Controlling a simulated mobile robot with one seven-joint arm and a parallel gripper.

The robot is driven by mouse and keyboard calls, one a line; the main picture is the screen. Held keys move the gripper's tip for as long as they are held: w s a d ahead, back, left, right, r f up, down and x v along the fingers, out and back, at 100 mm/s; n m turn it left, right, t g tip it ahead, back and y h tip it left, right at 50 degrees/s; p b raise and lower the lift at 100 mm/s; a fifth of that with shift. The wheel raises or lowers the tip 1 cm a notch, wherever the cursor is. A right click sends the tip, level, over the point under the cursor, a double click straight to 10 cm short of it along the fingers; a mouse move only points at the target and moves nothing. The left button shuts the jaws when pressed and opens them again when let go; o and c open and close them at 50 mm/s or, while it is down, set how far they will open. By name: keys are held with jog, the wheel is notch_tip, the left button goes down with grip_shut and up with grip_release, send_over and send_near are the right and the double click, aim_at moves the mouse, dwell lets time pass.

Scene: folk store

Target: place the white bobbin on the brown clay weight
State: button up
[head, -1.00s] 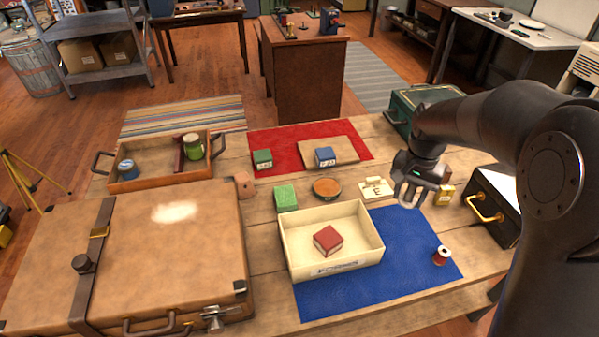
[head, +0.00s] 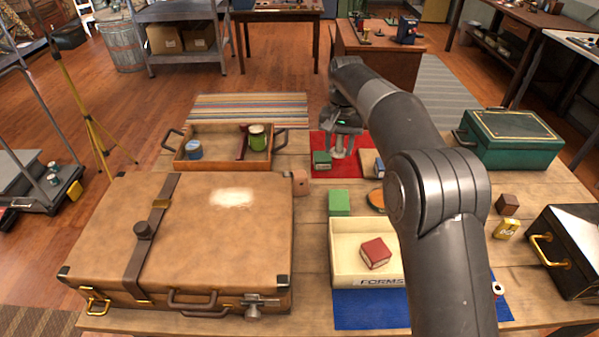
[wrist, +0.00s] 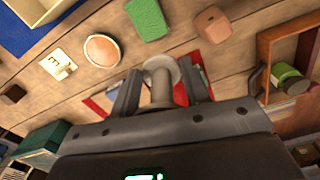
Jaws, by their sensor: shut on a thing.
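My gripper (head: 342,132) is shut on the white bobbin (wrist: 160,72), a pale grey-white spool with a round flange, held between the fingers in the wrist view. In the head view the bobbin (head: 339,150) shows small below my gripper, over the red mat. The brown clay weight (head: 301,182) is a small block with a hole, on the table beside the suitcase's back right corner. In the wrist view the clay weight (wrist: 212,24) lies above and right of the bobbin, apart from it. Its top looks bare.
A green block (head: 339,202), a cream box (head: 345,262) holding a red block, and a large suitcase (head: 190,235) stand near the weight. A wooden tray (head: 225,165) with cans is behind the suitcase.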

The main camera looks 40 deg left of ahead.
aim_at(299, 175)
jog(key=s+a+f, duration=0.1)
jog(key=a+f, duration=0.1)
jog(key=a, duration=0.1)
jog(key=s+a+f, duration=0.2)
jog(key=a, duration=0.2)
jog(key=s+a+f, duration=0.2)
jog(key=a+f, duration=0.1)
jog(key=shift+a, duration=0.2)
jog(key=shift+f, duration=1.95)
jog(key=shift+f, duration=0.15)
jog(key=o, duration=1)
jog(key=shift+r, duration=3.9)
